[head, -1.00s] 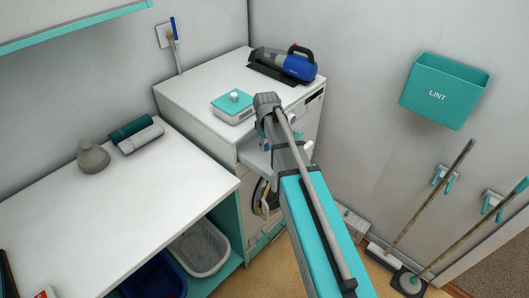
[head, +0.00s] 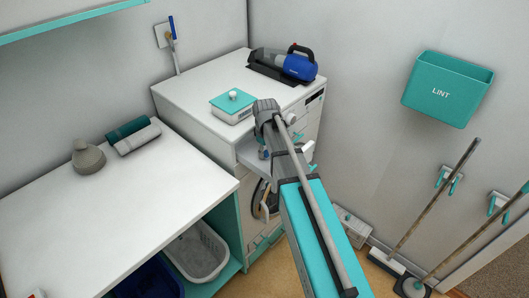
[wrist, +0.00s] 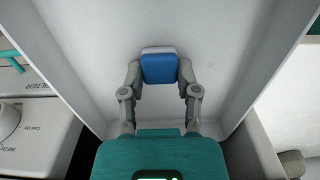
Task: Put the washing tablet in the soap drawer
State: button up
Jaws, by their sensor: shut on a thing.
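The washing tablet (wrist: 160,68) is a small blue block with a white edge. In the wrist view it is between the fingertips of my gripper (wrist: 161,76), which is shut on it. Around and behind it are the pale walls and floor of the open soap drawer (wrist: 228,60). I cannot tell whether the tablet touches the drawer floor. In the head view the drawer (head: 247,154) sticks out from the front of the white washing machine (head: 190,95). My arm hides part of the drawer, and the gripper's fingers are mostly hidden there.
A teal-lidded box (head: 232,107) and a blue hand vacuum (head: 298,66) stand on the machine. A white counter (head: 90,205) with rolled towels (head: 137,138) and a grey vase (head: 88,157) is at left. A teal LINT bin (head: 447,90) hangs on the right wall.

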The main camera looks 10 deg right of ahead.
jog(key=o, duration=0.9)
jog(key=shift+o, duration=0.2)
jog(key=shift+r, duration=0.15)
notch_tip(320, 180, up, 12)
jog(key=p, duration=1.2)
jog(key=s+d+m, duration=0.1)
jog(key=s+m, duration=0.6)
jog(key=s, duration=1.1)
jog(key=shift+w, duration=0.1)
